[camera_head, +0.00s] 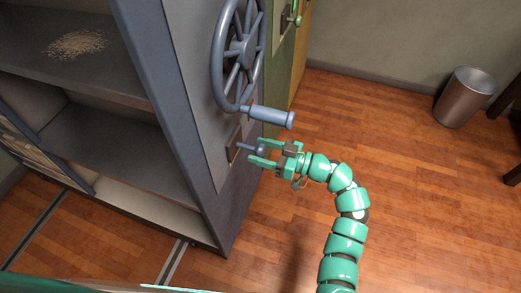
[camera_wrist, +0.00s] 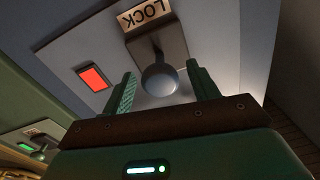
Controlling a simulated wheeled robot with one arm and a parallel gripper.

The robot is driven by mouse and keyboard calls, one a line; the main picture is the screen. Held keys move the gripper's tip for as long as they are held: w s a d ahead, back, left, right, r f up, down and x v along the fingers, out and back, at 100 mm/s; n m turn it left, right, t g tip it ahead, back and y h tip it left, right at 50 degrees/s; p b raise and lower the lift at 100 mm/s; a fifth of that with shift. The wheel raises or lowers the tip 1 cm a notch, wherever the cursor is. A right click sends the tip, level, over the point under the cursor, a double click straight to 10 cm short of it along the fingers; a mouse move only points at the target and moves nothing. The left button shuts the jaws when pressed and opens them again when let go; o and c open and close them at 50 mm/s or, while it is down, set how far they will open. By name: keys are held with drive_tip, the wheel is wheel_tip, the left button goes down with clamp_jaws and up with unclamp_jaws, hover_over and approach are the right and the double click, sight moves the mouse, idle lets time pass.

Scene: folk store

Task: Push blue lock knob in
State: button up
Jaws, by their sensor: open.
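The blue-grey lock knob (camera_wrist: 160,78) sticks out on a short stem from a plate labelled LOCK in the wrist view. In the head view the knob (camera_head: 260,149) shows on the side panel of the blue-grey shelving unit, below the wheel's handle. My green gripper (camera_wrist: 162,88) is open, with one finger on each side of the knob and a visible gap to both. In the head view my gripper (camera_head: 256,152) is level with the knob. I cannot tell whether anything touches it.
A spoked handwheel (camera_head: 238,55) with a protruding handle (camera_head: 272,116) is just above my gripper. A lit red indicator (camera_wrist: 93,78) is left of the knob. A green unit (camera_head: 287,30) stands behind. A metal bin (camera_head: 464,97) is at the right, with open wooden floor between.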

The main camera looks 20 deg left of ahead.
sight(249, 146)
drive_tip(key=shift+a, duration=0.35)
clamp_jaws()
drive_tip(key=a+b, duration=0.2)
drive_tip(key=a, duration=0.1)
drive_tip(key=shift+a+f, duration=0.1)
unclamp_jaws()
drive_tip(key=shift+w+a, duration=0.1)
drive_tip(key=d, duration=1.7)
drive_tip(key=shift+s+d+p, duration=0.2)
drive_tip(key=shift+s+p, duration=0.1)
drive_tip(key=shift+p, duration=0.15)
